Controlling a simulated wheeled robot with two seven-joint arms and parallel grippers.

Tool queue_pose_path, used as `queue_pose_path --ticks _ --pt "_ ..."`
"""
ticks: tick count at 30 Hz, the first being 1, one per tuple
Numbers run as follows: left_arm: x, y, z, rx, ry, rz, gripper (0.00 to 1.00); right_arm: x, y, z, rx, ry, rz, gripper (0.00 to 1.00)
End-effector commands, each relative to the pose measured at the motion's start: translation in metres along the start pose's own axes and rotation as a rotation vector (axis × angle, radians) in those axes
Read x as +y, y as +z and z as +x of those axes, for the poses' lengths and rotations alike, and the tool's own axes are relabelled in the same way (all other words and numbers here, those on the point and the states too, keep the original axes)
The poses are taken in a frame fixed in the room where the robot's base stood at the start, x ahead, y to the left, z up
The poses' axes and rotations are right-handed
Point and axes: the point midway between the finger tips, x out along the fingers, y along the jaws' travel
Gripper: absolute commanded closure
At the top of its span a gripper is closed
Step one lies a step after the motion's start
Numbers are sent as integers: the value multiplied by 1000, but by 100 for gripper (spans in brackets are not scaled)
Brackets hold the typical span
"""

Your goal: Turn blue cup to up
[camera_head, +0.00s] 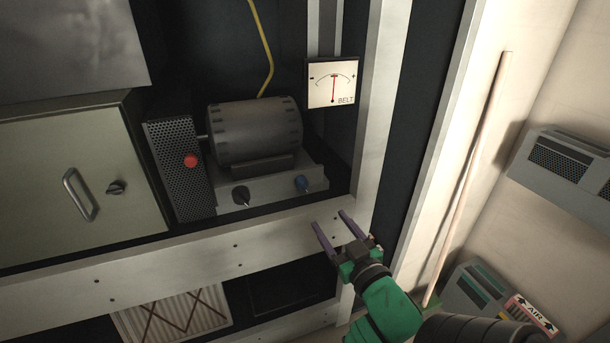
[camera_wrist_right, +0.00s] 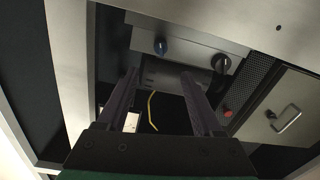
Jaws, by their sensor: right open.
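The blue cup is a small blue knob (camera_head: 302,183) on the front of a light metal panel below a dark motor. In the right wrist view the blue knob (camera_wrist_right: 161,46) shows above my left-hand finger, apart from it. My right gripper (camera_head: 329,226) is open and empty, in front of the rack's white crossbar, below and to the right of the knob. Its two fingers also show in the right wrist view (camera_wrist_right: 158,80), with a gap between them. The left gripper is not in view.
A black knob (camera_head: 240,196) sits left of the blue one on the same panel. A red button (camera_head: 190,160) is on a perforated box. A BELT gauge (camera_head: 332,83) hangs above. The white crossbar (camera_head: 200,262) and right upright (camera_head: 384,100) frame the bay.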

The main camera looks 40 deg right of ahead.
Motion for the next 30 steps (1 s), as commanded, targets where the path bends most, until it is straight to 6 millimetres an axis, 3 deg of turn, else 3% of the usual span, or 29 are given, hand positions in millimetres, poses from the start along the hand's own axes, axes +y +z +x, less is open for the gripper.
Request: queue_pose_path --ticks 5,15,21,30 --pt "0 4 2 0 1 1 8 -1 -2 13 20 -5 -3 32" --pt "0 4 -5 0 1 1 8 -1 -5 98 19 -3 -3 32" --pt "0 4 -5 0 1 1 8 -1 -3 137 15 -3 -2 32" --pt "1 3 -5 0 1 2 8 -1 -3 146 14 -3 -1 32"
